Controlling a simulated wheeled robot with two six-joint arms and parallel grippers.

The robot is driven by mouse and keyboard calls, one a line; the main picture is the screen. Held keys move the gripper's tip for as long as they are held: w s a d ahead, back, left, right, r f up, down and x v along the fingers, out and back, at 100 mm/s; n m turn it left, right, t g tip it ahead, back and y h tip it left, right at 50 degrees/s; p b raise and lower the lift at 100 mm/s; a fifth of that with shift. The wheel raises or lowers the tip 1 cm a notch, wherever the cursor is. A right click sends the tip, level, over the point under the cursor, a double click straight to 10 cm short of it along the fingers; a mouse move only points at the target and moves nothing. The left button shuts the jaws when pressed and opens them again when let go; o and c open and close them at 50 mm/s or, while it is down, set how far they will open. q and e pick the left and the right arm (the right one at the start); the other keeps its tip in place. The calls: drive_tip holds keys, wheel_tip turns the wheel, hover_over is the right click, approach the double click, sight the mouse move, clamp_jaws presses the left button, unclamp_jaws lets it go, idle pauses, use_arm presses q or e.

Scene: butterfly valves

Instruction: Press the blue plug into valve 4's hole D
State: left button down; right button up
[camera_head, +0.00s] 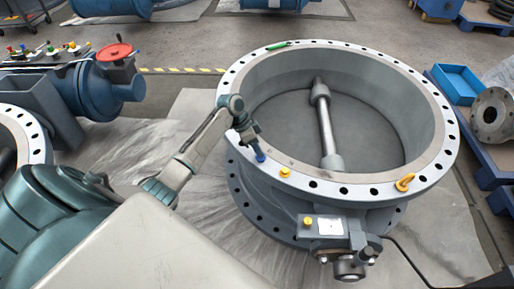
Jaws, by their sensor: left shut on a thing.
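The large grey butterfly valve (350,178) stands upright in the middle of the picture, its wide flange ring with many bolt holes facing up. My left gripper (257,149) is shut on the blue plug (261,157), whose lower end shows just below the fingers. The plug is at the near-left part of the flange; I cannot tell whether it touches the flange or sits in a hole. The hole letters and the valve's number are too small to read. My right gripper is out of view.
A yellow plug (285,172) sits on the flange just right of the blue one. A blue valve with a red handwheel (114,52) is at left, a blue tray (457,84) at right.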

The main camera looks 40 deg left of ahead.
use_arm(q)
drive_tip(key=shift+f, duration=0.25)
drive_tip(key=shift+s+f, duration=0.1)
drive_tip(key=shift+f, duration=0.3)
drive_tip(key=c, duration=1.4)
unclamp_jaws()
drive_tip(key=shift+o, duration=1.2)
drive_tip(key=o, duration=0.5)
drive_tip(key=shift+r, duration=0.1)
